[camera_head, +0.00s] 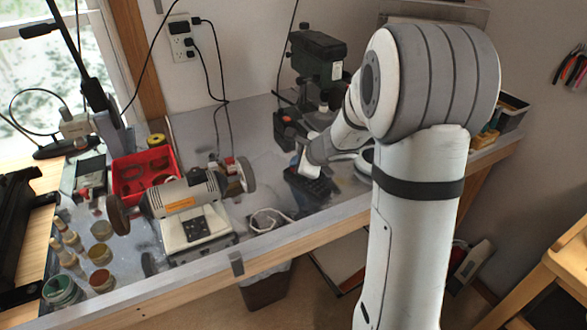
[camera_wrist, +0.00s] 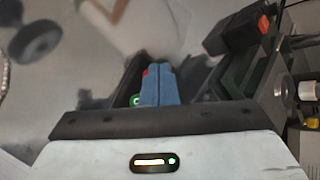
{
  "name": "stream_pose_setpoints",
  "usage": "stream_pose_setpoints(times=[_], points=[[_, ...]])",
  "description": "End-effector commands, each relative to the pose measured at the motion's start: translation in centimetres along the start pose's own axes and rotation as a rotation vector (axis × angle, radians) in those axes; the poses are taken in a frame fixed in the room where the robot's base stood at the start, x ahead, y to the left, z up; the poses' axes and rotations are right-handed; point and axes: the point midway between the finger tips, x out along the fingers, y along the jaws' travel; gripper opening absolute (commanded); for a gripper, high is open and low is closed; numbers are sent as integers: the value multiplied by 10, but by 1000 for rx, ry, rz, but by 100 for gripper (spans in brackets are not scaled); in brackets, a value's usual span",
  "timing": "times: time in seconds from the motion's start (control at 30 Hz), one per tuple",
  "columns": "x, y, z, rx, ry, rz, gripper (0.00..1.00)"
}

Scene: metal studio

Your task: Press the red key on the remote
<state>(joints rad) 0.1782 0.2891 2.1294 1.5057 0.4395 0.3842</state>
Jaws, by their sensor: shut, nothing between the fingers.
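A dark remote (camera_head: 312,186) lies on the grey bench top below my gripper in the head view. In the wrist view, part of the dark remote (camera_wrist: 125,88) shows behind and beside the fingers. A small red spot that looks like the red key (camera_wrist: 145,72) shows just left of the fingertips, and a green key sits lower left. My gripper (camera_wrist: 158,67) has its blue fingers together with nothing between them. It points down over the remote; I cannot tell whether the tips touch it. The fingers hide part of the remote.
A bench grinder (camera_head: 185,195) stands left of the remote, with a red tray (camera_head: 142,172) behind it. A drill press (camera_head: 318,62) stands behind. A whitish ring-shaped item (camera_head: 268,219) lies in front. A black and red item (camera_wrist: 238,30) shows upper right in the wrist view.

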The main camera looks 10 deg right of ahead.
Motion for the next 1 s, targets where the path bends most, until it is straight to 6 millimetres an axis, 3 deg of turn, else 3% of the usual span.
stream_pose_setpoints(times=[1.0], points=[[-7, -6, 5, 0, 0, 0, 0]])
